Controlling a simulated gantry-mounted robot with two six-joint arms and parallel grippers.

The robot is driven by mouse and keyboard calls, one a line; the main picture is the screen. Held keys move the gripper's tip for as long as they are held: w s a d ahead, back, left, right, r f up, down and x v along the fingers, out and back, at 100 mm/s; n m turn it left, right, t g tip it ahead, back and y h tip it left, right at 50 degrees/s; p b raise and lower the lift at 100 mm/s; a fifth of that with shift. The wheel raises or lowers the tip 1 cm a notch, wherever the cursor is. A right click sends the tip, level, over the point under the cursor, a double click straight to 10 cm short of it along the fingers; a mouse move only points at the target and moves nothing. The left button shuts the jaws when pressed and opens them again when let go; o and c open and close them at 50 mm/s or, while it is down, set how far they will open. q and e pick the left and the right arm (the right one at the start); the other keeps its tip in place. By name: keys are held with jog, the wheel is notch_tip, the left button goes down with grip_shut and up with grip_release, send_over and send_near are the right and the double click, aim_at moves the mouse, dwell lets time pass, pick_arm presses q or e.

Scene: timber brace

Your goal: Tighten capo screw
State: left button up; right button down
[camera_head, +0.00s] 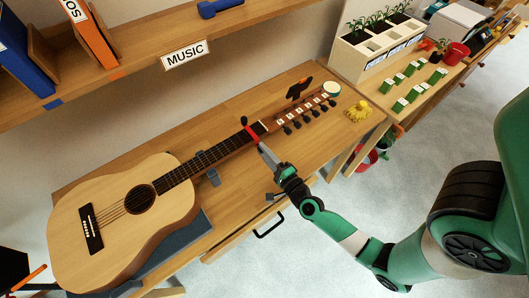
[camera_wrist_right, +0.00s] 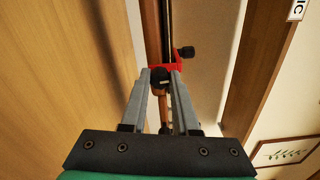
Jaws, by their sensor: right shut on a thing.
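An acoustic guitar (camera_head: 115,215) lies on the wooden bench, its neck pointing to the upper right. A red capo (camera_head: 252,134) is across the neck near the headstock; it also shows in the right wrist view (camera_wrist_right: 168,68). A black knob (camera_wrist_right: 187,52) sticks out on one side of the capo. A dark screw knob (camera_wrist_right: 160,78) lies between the grey fingertips on the near side. My right gripper (camera_head: 262,147) reaches in from the right side and is shut on this knob, partly hiding it. My left gripper is not in view.
A grey mat (camera_head: 185,240) lies under the guitar body, and a neck support (camera_head: 213,177) stands under the neck. Labelled tuning pegs (camera_head: 297,120) line the headstock. A yellow object (camera_head: 358,111) lies at the bench's right end. A shelf with a MUSIC sign (camera_head: 186,53) hangs behind.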

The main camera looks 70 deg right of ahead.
jog(key=shift+m, duration=0.6)
jog(key=c, duration=0.7)
grip_release()
jog(key=shift+o, duration=0.2)
jog(key=shift+s, duration=0.1)
jog(key=v, duration=1.1)
jog(key=shift+s+a+p, duration=0.2)
jog(key=shift+p, duration=0.2)
